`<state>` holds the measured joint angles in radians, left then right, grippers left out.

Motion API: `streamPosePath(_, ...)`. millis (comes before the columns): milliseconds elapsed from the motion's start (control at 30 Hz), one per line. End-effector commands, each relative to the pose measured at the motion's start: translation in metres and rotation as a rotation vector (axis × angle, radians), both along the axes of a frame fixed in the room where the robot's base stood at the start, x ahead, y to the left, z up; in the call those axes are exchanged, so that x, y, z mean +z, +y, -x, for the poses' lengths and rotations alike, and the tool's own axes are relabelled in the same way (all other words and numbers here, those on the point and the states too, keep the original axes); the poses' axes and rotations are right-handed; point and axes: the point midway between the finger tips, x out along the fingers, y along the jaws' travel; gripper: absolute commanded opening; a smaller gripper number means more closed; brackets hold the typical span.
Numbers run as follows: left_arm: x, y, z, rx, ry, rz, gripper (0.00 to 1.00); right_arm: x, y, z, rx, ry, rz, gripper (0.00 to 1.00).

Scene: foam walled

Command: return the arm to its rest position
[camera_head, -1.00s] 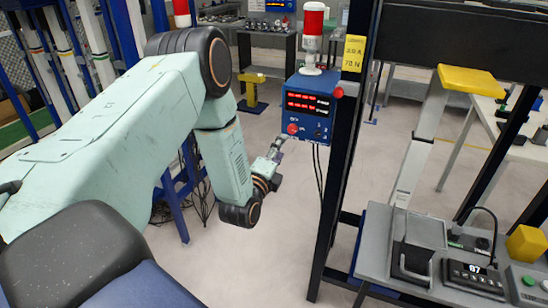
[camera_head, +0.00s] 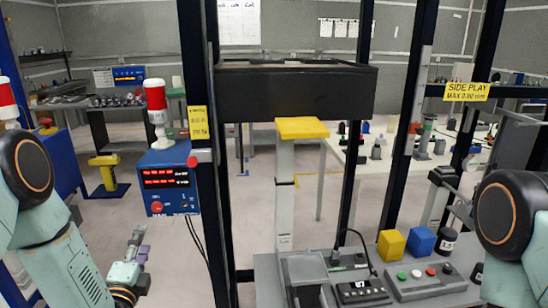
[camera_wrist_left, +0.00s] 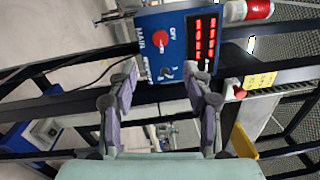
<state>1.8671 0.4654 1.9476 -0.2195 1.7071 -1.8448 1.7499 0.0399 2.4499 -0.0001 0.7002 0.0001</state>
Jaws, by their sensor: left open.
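My left arm, pale green with dark joints, comes in at the left of the head view. Its gripper (camera_head: 137,247) is small there, below and left of the blue control box (camera_head: 168,183), and apart from it. In the left wrist view the two grey-purple fingers of this gripper (camera_wrist_left: 160,75) are spread with nothing between them. The control box (camera_wrist_left: 168,35) lies beyond the fingertips, with its red knob, switch and lit red digits in sight. A pale green link and dark joint of my right arm show at the right edge of the head view; its gripper is out of frame.
A dark upright post (camera_head: 203,150) stands just right of the box, with cables hanging. A grey bench (camera_head: 415,275) at lower right carries a button panel, a yellow block (camera_head: 391,245) and a blue block (camera_head: 421,241). Bare floor shows below the box.

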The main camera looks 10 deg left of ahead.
Motion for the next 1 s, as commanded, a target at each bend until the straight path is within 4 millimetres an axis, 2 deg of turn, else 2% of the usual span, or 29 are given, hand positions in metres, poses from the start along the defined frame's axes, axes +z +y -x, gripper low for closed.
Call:
streamPosePath(133, -0.020, -0.002, 0.002, -0.007, 0.037, 0.239, 0.50, 0.000, 0.000, 0.000, 0.000, 0.000, 0.000, 0.42)
streamPosePath(267, -0.055, -0.011, 0.016, 0.022, 0.131, 0.542, 0.50, 0.000, 0.000, 0.000, 0.000, 0.000, 0.000, 0.42)
streamPosePath(467, -0.123, -0.045, 0.059, 0.148, 0.325, 0.993, 0.50, -0.008, 0.000, 0.000, 0.000, 0.000, 0.000, 0.42)
streamPosePath(567, -0.159, -0.067, 0.093, 0.265, 0.433, 1.199, 0.50, -0.015, 0.000, 0.000, 0.000, 0.000, 0.000, 0.42)
streamPosePath(667, -0.195, -0.090, 0.136, 0.424, 0.545, 1.378, 0.50, -0.025, 0.000, 0.000, 0.000, 0.000, 0.000, 0.42)
streamPosePath(833, -0.245, -0.125, 0.230, 0.780, 0.722, 1.579, 0.50, -0.045, 0.000, 0.000, 0.000, 0.000, 0.000, 0.42)
streamPosePath(1000, -0.276, -0.147, 0.327, 1.101, 0.874, 1.570, 0.50, -0.071, 0.000, 0.000, 0.000, 0.000, 0.000, 0.42)
